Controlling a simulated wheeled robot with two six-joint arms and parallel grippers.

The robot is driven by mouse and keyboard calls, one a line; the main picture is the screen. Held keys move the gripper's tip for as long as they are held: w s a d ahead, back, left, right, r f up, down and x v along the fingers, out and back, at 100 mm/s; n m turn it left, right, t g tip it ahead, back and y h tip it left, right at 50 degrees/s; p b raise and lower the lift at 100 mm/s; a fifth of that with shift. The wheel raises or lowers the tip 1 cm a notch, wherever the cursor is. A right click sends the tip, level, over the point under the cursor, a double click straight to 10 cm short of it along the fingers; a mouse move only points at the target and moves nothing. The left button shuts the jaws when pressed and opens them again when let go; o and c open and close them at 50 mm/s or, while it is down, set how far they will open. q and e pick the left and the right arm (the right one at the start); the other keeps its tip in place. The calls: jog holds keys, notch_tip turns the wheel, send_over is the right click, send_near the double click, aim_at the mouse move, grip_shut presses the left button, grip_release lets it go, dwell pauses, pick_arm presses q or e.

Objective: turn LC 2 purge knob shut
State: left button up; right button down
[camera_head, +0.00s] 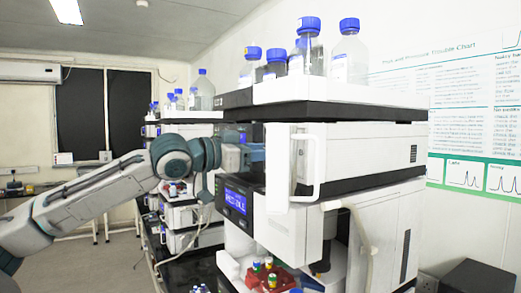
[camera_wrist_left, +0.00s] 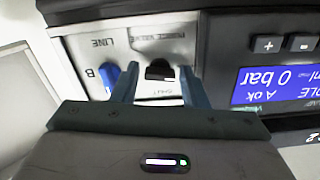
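The black purge knob (camera_wrist_left: 160,70) sits on a pale panel in the left wrist view, between lettering that reads as purge valve and shut, seen upside down. My left gripper (camera_wrist_left: 157,78) is open, with one finger on each side of the knob and a gap showing on both sides. In the head view my left gripper (camera_head: 248,153) reaches the front of the near instrument stack (camera_head: 290,218) from the left, and the knob is hidden there. My right gripper is not in view.
A blue knob (camera_wrist_left: 105,78) marked line B is close beside my left finger. A lit blue display (camera_wrist_left: 275,86) reads 0 bar. Blue-capped bottles (camera_head: 350,52) stand on the stack. A red rack of vials (camera_head: 272,280) sits low in front. More stacks (camera_head: 190,215) stand behind.

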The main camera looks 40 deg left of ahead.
pick_arm(q)
jog(key=c, duration=0.7)
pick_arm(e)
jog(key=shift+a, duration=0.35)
pick_arm(q)
jog(key=shift+m, duration=0.4)
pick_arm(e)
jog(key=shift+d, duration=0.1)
pick_arm(q)
jog(key=m, duration=0.2)
jog(key=shift+m, duration=0.4)
jog(key=m, duration=1.2)
jog(key=shift+a+r+p, duration=0.15)
jog(key=shift+p, duration=0.15)
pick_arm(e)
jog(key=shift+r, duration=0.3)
pick_arm(q)
jog(key=shift+m, duration=0.3)
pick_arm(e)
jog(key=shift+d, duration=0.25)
